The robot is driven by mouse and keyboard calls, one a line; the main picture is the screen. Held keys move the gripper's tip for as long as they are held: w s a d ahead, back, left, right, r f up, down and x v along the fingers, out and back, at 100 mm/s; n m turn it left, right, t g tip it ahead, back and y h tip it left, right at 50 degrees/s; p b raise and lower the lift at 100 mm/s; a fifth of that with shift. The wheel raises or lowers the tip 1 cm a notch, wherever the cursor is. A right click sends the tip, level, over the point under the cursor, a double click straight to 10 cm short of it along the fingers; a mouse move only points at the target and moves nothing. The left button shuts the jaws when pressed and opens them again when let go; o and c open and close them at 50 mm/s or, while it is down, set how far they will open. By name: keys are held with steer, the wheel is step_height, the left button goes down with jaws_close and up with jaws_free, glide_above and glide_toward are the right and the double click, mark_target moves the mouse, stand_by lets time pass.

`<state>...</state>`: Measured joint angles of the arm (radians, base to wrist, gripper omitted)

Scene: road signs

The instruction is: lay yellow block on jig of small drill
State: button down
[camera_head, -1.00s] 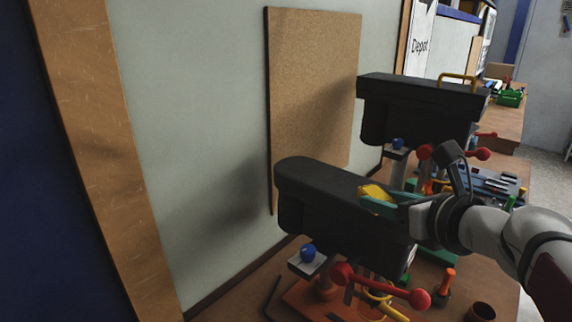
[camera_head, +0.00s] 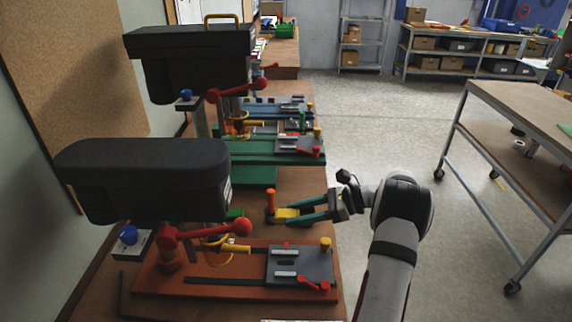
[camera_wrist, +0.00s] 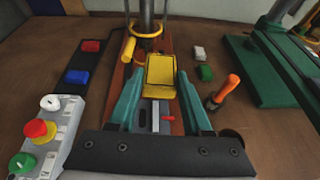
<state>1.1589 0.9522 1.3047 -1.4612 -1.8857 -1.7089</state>
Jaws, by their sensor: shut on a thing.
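My gripper (camera_head: 288,214) is shut on the yellow block (camera_head: 287,213) and holds it above the bench, to the right of the near drill's black head (camera_head: 145,180). In the wrist view the block (camera_wrist: 160,72) sits between my teal fingertips. The near drill, lower than the far one, has an orange base (camera_head: 190,285). Its grey jig (camera_head: 322,268) with a red lever lies at the base's right end, below my gripper in the head view. In the wrist view part of the jig (camera_wrist: 160,115) shows between the fingers; the block covers some of the base behind it.
A taller drill (camera_head: 190,62) on a green base (camera_head: 270,150) stands behind. The near drill's red handle (camera_head: 205,231) projects left of my gripper. An orange-handled tool (camera_wrist: 228,88), a green block (camera_wrist: 205,73) and a button box (camera_wrist: 45,140) are on the bench.

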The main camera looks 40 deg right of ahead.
glide_above(294, 265)
steer(key=shift+n+g, duration=0.3)
steer(key=shift+n, duration=0.1)
step_height(294, 265, down, 6)
steer(key=shift+d+f, duration=0.15)
steer(key=shift+f, duration=3.75)
steer(key=shift+c, duration=1.3)
jaws_free()
steer(key=shift+f, duration=0.1)
steer(key=v, duration=1.6)
steer(key=shift+w, duration=0.15)
